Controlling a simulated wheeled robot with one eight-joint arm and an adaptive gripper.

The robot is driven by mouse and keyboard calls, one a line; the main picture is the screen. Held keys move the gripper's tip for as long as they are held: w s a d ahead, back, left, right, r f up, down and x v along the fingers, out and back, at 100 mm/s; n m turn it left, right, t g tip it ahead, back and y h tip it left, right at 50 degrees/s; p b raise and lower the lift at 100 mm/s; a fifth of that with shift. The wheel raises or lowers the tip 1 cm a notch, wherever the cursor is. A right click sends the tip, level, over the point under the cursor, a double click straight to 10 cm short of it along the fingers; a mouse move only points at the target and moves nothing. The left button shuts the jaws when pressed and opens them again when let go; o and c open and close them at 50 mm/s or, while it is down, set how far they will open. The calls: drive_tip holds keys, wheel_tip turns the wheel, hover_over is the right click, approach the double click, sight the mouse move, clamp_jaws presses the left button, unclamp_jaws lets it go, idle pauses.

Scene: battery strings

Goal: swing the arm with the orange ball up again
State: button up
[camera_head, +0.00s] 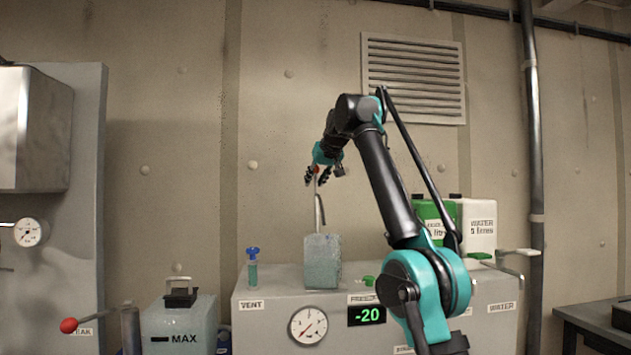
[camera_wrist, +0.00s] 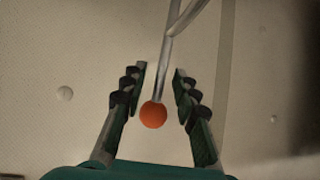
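The orange ball (camera_wrist: 153,114) sits on the end of a thin metal arm (camera_wrist: 166,62). In the wrist view it lies between the fingers of my gripper (camera_wrist: 158,88), with a gap to the finger on either side. My gripper is open around the ball. In the head view my gripper (camera_head: 319,177) hangs over the frosted block (camera_head: 322,262), and the ball (camera_head: 316,169) shows only partly among the fingers. The metal arm (camera_head: 319,207) stands nearly upright above the block there.
The block stands on a grey cabinet (camera_head: 262,335) with a gauge (camera_head: 308,325) and a display reading -20 (camera_head: 367,316). A blue-topped vent valve (camera_head: 253,265) stands left of it. A red ball handle (camera_head: 68,325) is far left. White (camera_head: 479,226) and green canisters (camera_head: 428,210) stand behind my arm.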

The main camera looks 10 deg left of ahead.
drive_tip(key=shift+s+d+r, duration=0.3)
drive_tip(key=shift+s+r, duration=0.1)
drive_tip(key=shift+s, duration=0.1)
drive_tip(key=shift+s+d+r, duration=0.1)
drive_tip(key=shift+s+d, duration=0.2)
drive_tip(key=shift+s, duration=0.3)
drive_tip(key=shift+s+d+f, duration=0.2)
drive_tip(key=shift+s+d, duration=0.25)
drive_tip(key=shift+s, duration=0.35)
drive_tip(key=s+d, duration=0.4)
drive_tip(key=s, duration=0.3)
drive_tip(key=shift+s, duration=0.3)
